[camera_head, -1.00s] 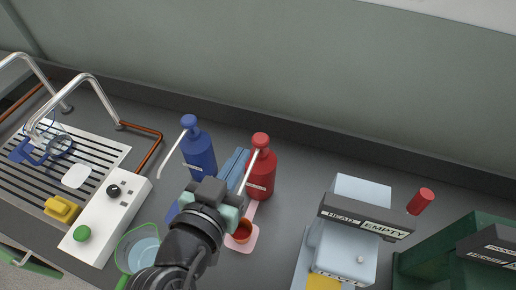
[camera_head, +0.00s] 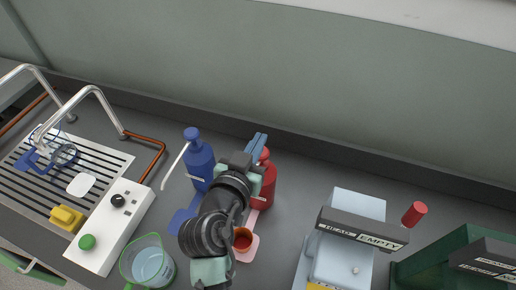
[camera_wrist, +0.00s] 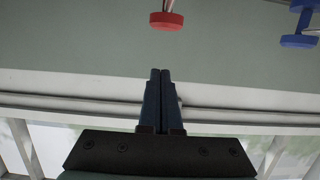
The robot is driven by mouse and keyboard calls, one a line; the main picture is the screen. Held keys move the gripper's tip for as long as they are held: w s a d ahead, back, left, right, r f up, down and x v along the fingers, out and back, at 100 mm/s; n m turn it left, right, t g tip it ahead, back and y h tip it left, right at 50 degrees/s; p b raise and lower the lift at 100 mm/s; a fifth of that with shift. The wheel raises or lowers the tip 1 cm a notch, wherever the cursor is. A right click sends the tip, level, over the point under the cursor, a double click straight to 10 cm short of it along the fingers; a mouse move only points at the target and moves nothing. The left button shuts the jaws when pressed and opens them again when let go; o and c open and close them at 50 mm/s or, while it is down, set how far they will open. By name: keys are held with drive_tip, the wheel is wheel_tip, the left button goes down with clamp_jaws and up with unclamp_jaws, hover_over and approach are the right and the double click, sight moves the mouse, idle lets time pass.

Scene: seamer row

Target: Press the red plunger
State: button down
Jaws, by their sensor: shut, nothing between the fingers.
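The red bottle (camera_head: 266,188) stands on the counter, and its round red plunger (camera_head: 265,154) shows just right of my gripper, partly hidden by it. In the wrist view, the red plunger (camera_wrist: 166,20) appears upside down at the top edge, on a thin stem, apart from the fingertips. My gripper (camera_head: 259,138) is shut and empty, with its blue fingers seen beside and beyond the plunger in the head view. The closed fingers (camera_wrist: 160,74) also show in the wrist view. I cannot tell the exact height gap between fingers and plunger.
A blue bottle (camera_head: 200,165) with its own plunger stands close left. A small orange cup (camera_head: 242,239) sits on a pink pad in front of the red bottle. A green-rimmed jug (camera_head: 149,264) is front left; a grey machine marked EMPTY (camera_head: 347,255) stands right.

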drive_tip(key=shift+w+f, duration=0.1)
drive_tip(key=shift+f, duration=1.95)
wheel_tip(320, 180, down, 3)
drive_tip(key=b, duration=0.3)
drive_tip(key=shift+r, duration=0.25)
wheel_tip(320, 180, up, 4)
drive_tip(key=p, duration=0.3)
drive_tip(key=shift+w+d+r, duration=0.1)
drive_tip(key=shift+w+r, duration=0.05)
drive_tip(key=b+v, duration=0.3)
drive_tip(key=v, duration=0.7)
